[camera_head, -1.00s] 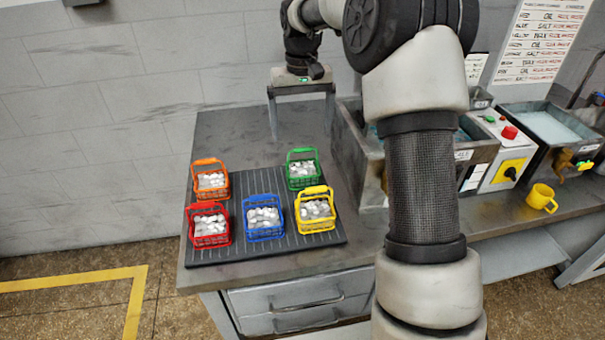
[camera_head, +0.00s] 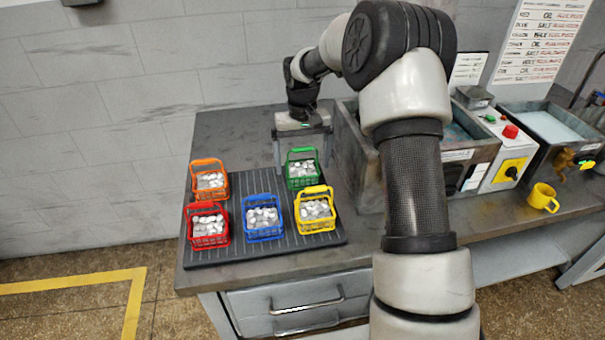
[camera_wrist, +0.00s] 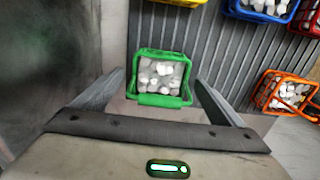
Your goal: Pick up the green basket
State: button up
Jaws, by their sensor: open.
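The green basket (camera_head: 301,169) holds small white pieces and stands on the ribbed dark mat (camera_head: 262,190), at its back right.
A metal tank (camera_head: 352,160) stands close on the right. A yellow mug (camera_head: 542,197) is farther right.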

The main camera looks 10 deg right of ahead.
jog(key=shift+r, duration=0.1)
jog(key=c, duration=1.6)
